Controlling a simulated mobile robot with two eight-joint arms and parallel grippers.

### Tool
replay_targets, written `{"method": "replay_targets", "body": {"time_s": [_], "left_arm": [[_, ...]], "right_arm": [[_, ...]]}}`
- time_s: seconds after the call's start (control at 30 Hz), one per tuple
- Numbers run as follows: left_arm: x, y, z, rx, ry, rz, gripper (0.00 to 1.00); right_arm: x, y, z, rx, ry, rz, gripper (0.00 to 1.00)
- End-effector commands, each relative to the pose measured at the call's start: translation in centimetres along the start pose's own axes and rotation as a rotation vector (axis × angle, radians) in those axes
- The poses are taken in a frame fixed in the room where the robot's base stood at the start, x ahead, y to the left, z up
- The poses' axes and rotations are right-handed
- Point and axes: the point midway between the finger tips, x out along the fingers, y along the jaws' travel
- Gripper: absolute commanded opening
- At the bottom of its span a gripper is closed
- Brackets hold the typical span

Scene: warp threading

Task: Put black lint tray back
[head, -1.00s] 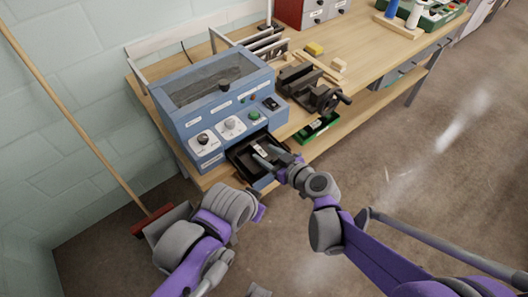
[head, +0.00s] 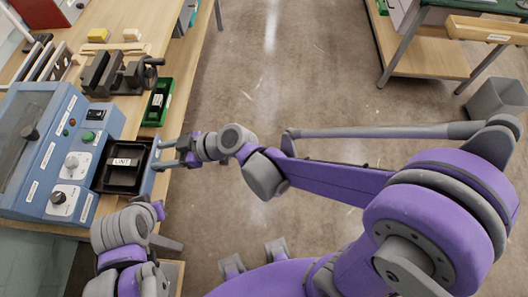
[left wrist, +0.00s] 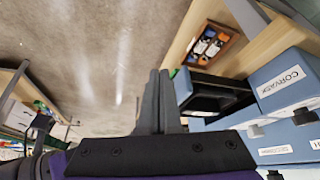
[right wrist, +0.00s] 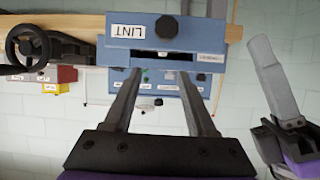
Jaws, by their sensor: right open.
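The black lint tray (head: 125,170) sticks out of the front of the blue machine (head: 75,150). My right gripper (head: 164,154) is open and empty, just outside the tray's front. In the right wrist view the tray's blue front (right wrist: 190,32), with a LINT label and black knob, lies beyond the spread fingers (right wrist: 160,78). My left gripper (left wrist: 164,76) is shut and empty; the black tray also shows in the left wrist view (left wrist: 215,98).
On the wooden bench (head: 195,60) are a dark vise (head: 120,75) and a green tray (head: 158,100) beside the machine. A second table (head: 435,55) and a grey bin (head: 497,97) stand to the right. The floor between is clear.

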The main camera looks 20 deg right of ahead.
Motion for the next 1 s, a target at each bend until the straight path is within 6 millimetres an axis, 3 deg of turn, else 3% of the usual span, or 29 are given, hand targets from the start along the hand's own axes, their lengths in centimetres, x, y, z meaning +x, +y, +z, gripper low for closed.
{"method": "replay_targets", "body": {"time_s": [0.17,0.3,0.6,0.8,1.0], "left_arm": [[0.0,0.0,0.0,0.0,0.0,0.0,0.0],[0.0,0.0,0.0,0.0,0.0,0.0,0.0],[0.0,0.0,0.0,0.0,0.0,0.0,0.0],[0.0,0.0,0.0,0.0,0.0,0.0,0.0],[0.0,0.0,0.0,0.0,0.0,0.0,0.0]], "right_arm": [[-5.5,1.5,3.2,0.158,-0.167,0.11,0.57],[-11.4,2.6,7.1,0.337,-0.324,0.266,0.57],[-23.7,2.9,14.6,0.685,-0.54,0.683,0.57],[-27.5,2.5,16.6,0.784,-0.576,0.838,0.57],[-28.0,2.5,16.8,0.796,-0.579,0.859,0.57]]}}
